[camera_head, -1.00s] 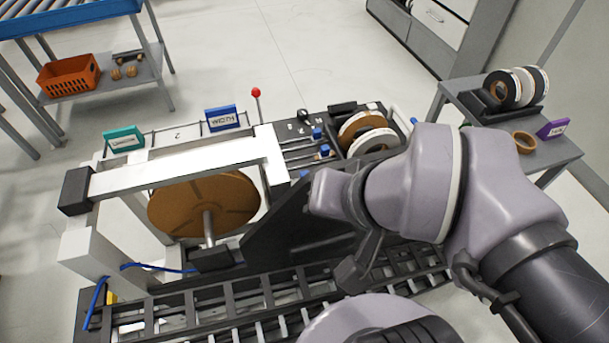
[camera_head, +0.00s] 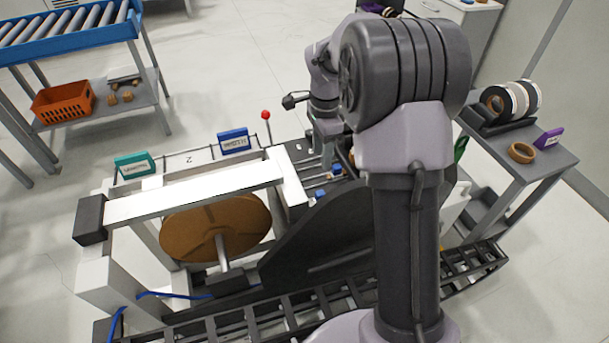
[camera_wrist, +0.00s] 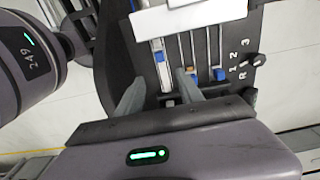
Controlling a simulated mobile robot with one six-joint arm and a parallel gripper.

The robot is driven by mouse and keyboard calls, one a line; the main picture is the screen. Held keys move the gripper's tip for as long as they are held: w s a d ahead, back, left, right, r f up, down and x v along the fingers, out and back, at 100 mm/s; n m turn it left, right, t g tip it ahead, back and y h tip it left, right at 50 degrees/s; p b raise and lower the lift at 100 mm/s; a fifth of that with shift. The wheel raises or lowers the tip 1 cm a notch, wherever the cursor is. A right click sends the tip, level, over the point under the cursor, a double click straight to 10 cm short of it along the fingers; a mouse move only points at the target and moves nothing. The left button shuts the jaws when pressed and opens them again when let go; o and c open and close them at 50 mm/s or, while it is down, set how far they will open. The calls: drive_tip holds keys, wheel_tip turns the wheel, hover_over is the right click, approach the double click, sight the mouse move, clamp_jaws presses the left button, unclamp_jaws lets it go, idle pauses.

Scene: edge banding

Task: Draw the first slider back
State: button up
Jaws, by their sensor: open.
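A slider panel (camera_wrist: 173,52) with several parallel rails fills the upper middle of the wrist view. A blue slider (camera_wrist: 160,57) is on the left rail, and another blue slider (camera_wrist: 219,74) is on the right rail. An orange-brown piece shows on the middle rail. My gripper (camera_wrist: 158,88) is open, its fingers on either side of the left rail's lower end. I cannot tell whether they touch anything. In the head view, blue sliders (camera_head: 337,169) show beside my gripper's end, partly hidden by my arm. Which slider is the first is not clear.
The edge-banding machine has a large brown reel (camera_head: 215,228) and a dark plate (camera_head: 325,235). A red-tipped lever (camera_head: 266,115) stands behind it. Numbers and knobs (camera_wrist: 250,75) lie right of the rails. A side table (camera_head: 545,165) with rolls is at right.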

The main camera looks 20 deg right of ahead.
sight(321, 192)
wheel_tip(321, 192, down, 17)
drive_tip(key=b, duration=0.6)
drive_tip(key=shift+d, duration=0.1)
clamp_jaws()
drive_tip(key=shift+r, duration=0.1)
idle(0.7)
